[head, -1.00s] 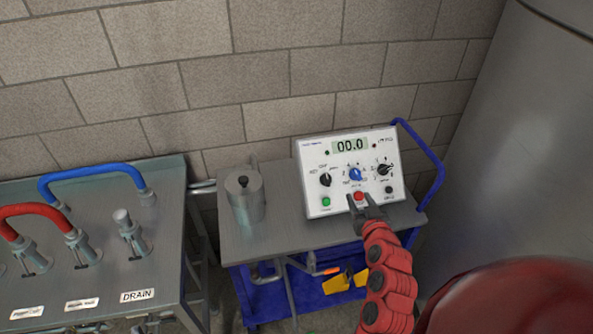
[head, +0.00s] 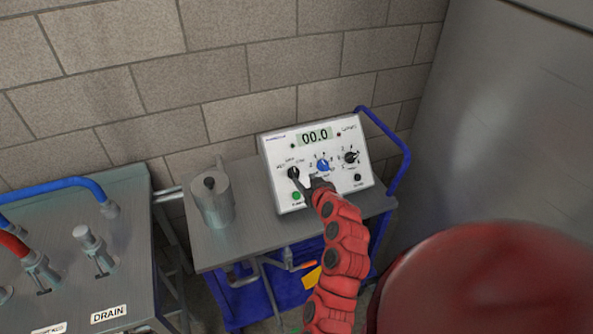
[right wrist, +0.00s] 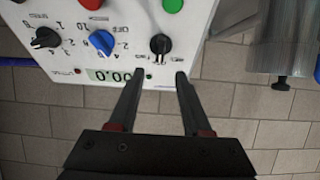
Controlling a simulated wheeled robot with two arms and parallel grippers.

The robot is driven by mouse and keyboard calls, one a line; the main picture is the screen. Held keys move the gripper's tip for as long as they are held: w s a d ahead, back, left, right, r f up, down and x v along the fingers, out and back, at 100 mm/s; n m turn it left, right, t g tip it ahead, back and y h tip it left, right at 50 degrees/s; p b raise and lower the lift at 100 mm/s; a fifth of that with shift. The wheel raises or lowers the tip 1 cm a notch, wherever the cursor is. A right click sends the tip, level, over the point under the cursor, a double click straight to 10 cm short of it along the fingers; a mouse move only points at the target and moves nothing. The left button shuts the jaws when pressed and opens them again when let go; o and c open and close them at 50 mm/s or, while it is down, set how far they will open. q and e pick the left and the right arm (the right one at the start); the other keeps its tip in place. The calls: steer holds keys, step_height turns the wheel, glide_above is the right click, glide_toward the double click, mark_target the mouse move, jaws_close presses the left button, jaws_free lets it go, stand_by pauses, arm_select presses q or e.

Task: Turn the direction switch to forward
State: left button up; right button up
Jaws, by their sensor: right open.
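The direction switch is a black rotary knob (head: 293,173) at the left of the white control box (head: 271,149), with small lettering around it. In the right wrist view, turned upside down, the same knob (right wrist: 160,44) sits just beyond and between my fingertips. Its exact setting is hard to read. My right gripper (head: 312,184) is at the lower left of the panel, close to the knob. In the wrist view its two fingers (right wrist: 159,74) are apart with nothing between them. My left gripper is not in view.
A blue dial (head: 323,166) and another black dial (head: 351,157) lie right of the switch, under a display reading 00.0 (head: 314,137). A green button (head: 296,196) is below it. A metal canister (head: 213,201) stands left of the box on the cart (head: 246,240).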

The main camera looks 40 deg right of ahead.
mark_target(295, 171)
steer(key=p+x, duration=0.2)
steer(key=x, duration=0.5)
steer(key=shift+w+d, duration=0.15)
steer(key=shift+w+f, duration=0.25)
steer(key=shift+w, duration=0.05)
jaws_close()
